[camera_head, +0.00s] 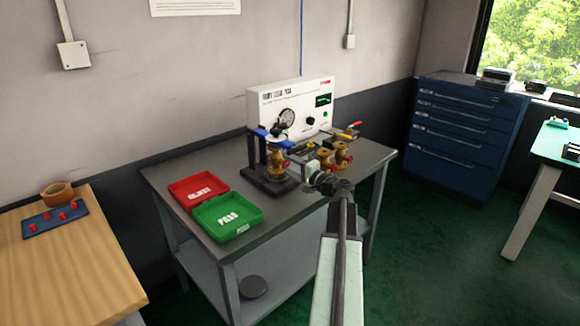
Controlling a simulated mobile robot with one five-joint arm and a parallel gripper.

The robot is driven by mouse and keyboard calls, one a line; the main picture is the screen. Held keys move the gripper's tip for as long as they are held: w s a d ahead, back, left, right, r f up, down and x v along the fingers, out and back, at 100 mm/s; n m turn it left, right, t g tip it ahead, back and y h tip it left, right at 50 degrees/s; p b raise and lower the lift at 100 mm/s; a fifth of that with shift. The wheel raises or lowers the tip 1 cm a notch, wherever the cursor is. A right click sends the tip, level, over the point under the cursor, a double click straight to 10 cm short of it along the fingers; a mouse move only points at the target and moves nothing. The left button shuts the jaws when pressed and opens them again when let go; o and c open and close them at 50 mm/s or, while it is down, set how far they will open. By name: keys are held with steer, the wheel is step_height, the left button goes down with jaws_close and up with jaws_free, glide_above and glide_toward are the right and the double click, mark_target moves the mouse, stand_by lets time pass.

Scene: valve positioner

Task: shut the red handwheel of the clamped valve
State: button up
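A brass valve (277,161) stands in a dark clamp stand (253,153) on the grey bench. Blue parts and small red spots show around its top and side; which of them is the red handwheel is too small to tell. More brass valves (343,156) are just right of it, with a red-tipped and a yellow lever above. My arm reaches up from the bottom of the picture. My gripper (316,175) is at the bench's front right side, in front of the brass valves and right of the clamped valve. Its fingers are too small and dark to read; contact cannot be told.
A white test panel (292,104) with a gauge stands behind the valves. A red tray (197,189) and a green PASS tray (228,216) lie left on the grey bench (165,178). A wooden table (60,270) is at left, a blue drawer cabinet (462,130) at right.

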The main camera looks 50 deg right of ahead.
steer(key=shift+s, duration=0.1)
steer(key=s, duration=0.7)
steer(key=shift+s+a, duration=0.25)
steer(key=shift+s, duration=0.1)
